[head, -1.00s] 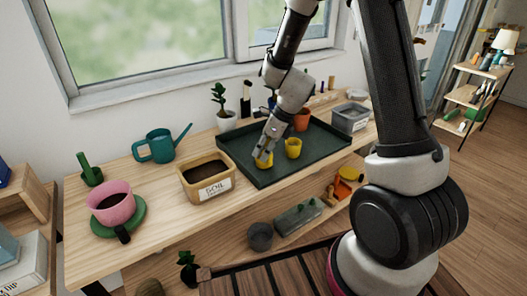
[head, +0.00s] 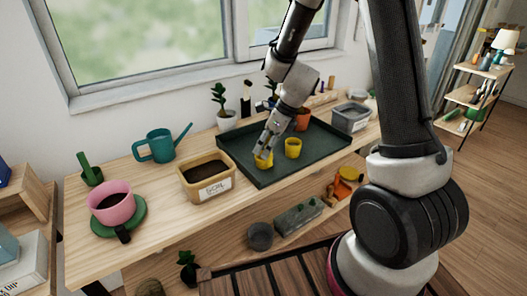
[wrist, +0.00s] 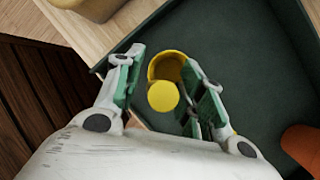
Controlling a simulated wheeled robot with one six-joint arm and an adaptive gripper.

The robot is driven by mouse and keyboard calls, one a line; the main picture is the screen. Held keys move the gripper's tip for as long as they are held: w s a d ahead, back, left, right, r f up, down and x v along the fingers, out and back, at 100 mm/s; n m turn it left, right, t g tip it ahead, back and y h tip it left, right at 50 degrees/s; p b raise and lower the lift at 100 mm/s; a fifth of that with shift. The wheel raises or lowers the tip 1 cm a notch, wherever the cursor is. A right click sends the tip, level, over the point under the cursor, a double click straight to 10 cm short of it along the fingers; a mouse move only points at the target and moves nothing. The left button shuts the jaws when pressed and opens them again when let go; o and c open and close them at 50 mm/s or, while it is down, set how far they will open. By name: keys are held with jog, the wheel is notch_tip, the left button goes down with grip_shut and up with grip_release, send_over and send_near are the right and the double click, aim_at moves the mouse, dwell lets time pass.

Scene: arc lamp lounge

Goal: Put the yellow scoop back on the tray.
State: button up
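The yellow scoop (head: 263,161) sits at the front left part of the dark green tray (head: 262,180), partly hidden by my fingers in the head view. In the wrist view the scoop (wrist: 163,95) shows as a round cup with a yellow disc at its near side. It lies between the fingers of my gripper (wrist: 163,72). The fingers are apart, with a clear gap on the left; on the right the scoop is close to the finger, and I cannot tell if they touch. The gripper (head: 268,150) points down at the tray.
A yellow cup (head: 293,148) stands right of the scoop, with an orange pot (head: 302,121) behind it. The soil box (head: 206,182) is left of the tray. A grey bin (head: 350,117) is at its right. The tray's front right is bare.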

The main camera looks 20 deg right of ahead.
jog(key=s+d+r+n+t+h, duration=0.1)
jog(key=s+d+r+n, duration=0.35)
jog(key=r, duration=0.45)
jog(key=s+d+r+n, duration=0.3)
jog(key=s+r+n, duration=0.3)
jog(key=r, duration=0.3)
jog(key=s+d+r+n+h, duration=0.1)
jog(key=s+d+r+n, duration=0.1)
jog(key=s+n, duration=0.5)
jog(key=s+d+r+n+t+h, duration=0.1)
jog(key=s+d+r+n+h, duration=0.1)
jog(key=s+d+n, duration=0.3)
jog(key=s+n, duration=0.2)
jog(key=n, duration=0.1)
jog(key=shift+s+d+r, duration=0.15)
jog(key=shift+r, duration=0.05)
